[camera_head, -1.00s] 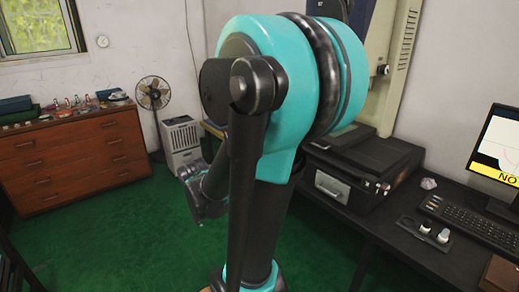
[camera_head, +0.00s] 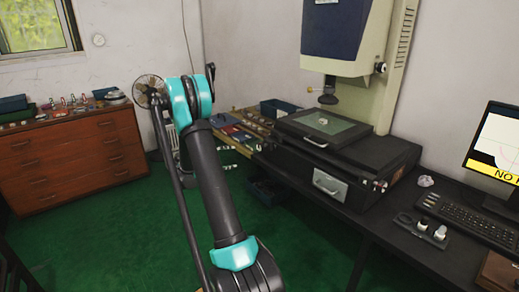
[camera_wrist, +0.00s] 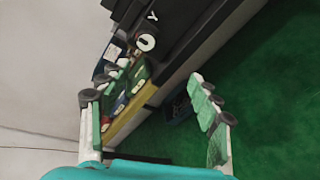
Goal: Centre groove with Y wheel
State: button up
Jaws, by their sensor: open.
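In the wrist view, a small wheel (camera_wrist: 146,42) with a white face stands by the dark machine body, beside a white letter Y. My open, empty gripper (camera_wrist: 159,72) has its two fingers spread wide. The wheel is beyond the fingertips, between them and the top of the picture, and apart from them. In the head view, a small pale ring (camera_head: 322,121) lies on the glass stage (camera_head: 345,133) under the dark optics head (camera_head: 328,97). The monitor (camera_head: 497,144) shows a curve above a yellow band reading "NO".
The black desk (camera_head: 405,255) carries a keyboard (camera_head: 460,220) and small parts at the right. A blue bin (camera_wrist: 180,107) is beneath the bench edge. A fan (camera_head: 149,91) and wooden drawers (camera_head: 75,160) stand at the left. Green floor is open.

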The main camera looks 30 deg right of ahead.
aim_at(258, 148)
jog(key=w+d+f+h, duration=0.1)
jog(key=d, duration=0.5)
jog(key=w+d+f+n+h, duration=0.1)
jog(key=w+d, duration=0.1)
jog(key=d, duration=0.5)
jog(key=w+d+h, duration=0.1)
jog(key=w+d, duration=0.1)
jog(key=d, duration=0.5)
jog(key=shift+f, duration=0.4)
jog(key=shift+c, duration=0.3)
jog(key=shift+g, duration=0.4)
jog(key=c, duration=1.1)
jog(key=m, duration=0.5)
jog(key=shift+m, duration=2.3)
